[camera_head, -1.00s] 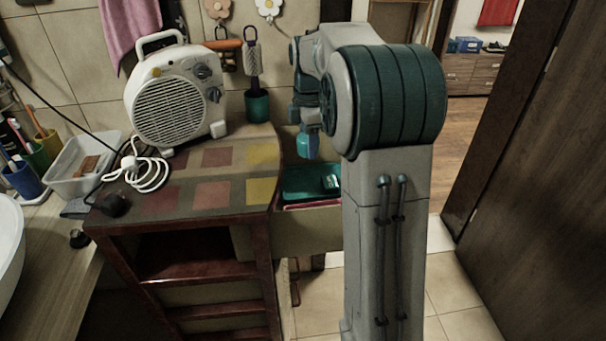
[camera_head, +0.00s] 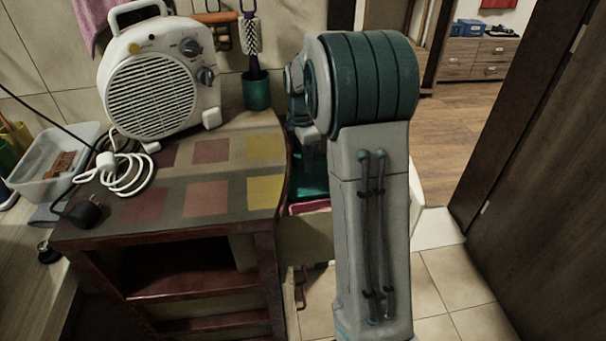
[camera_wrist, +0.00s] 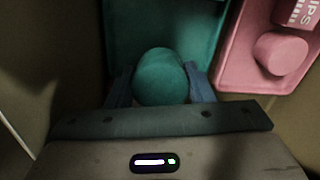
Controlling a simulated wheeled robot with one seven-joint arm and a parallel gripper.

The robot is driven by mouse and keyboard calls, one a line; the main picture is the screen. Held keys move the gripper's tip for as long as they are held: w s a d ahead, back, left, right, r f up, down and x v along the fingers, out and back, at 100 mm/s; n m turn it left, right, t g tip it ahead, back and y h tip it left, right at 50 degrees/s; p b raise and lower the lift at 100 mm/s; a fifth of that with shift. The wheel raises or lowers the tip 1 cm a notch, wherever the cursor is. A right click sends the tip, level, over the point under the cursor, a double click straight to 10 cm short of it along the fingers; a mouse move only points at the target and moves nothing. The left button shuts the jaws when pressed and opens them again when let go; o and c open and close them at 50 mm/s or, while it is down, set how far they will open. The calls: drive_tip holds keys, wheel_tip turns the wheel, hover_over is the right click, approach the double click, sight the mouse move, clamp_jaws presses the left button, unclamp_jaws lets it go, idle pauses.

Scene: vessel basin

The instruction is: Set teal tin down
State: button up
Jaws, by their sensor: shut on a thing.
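The teal tin (camera_wrist: 160,72) is between the two fingers of my gripper (camera_wrist: 160,86), seen from above in the wrist view. My gripper is shut on it. A teal tray (camera_wrist: 122,28) lies below and ahead of the tin. I cannot tell whether the tin touches the tray. In the head view my arm hides the tin and most of the gripper, and part of the teal tray (camera_head: 312,184) shows beside the arm.
A pink tray (camera_wrist: 233,62) with a pink tin (camera_wrist: 280,52) and a pink box (camera_wrist: 298,12) lies right of the teal tray. A white fan heater (camera_head: 158,85) and its cable (camera_head: 128,180) are on the tiled cabinet top (camera_head: 225,160). A teal cup (camera_head: 256,91) stands at the back.

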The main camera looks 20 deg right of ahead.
sight(302, 181)
drive_tip(key=shift+f+b, duration=0.35)
drive_tip(key=shift+f, duration=2.4)
drive_tip(key=shift+f, duration=0.15)
drive_tip(key=o, duration=1)
drive_tip(key=shift+c, duration=0.2)
wheel_tip(302, 181, up, 12)
drive_tip(key=shift+r+p, duration=0.2)
drive_tip(key=shift+p, duration=0.75)
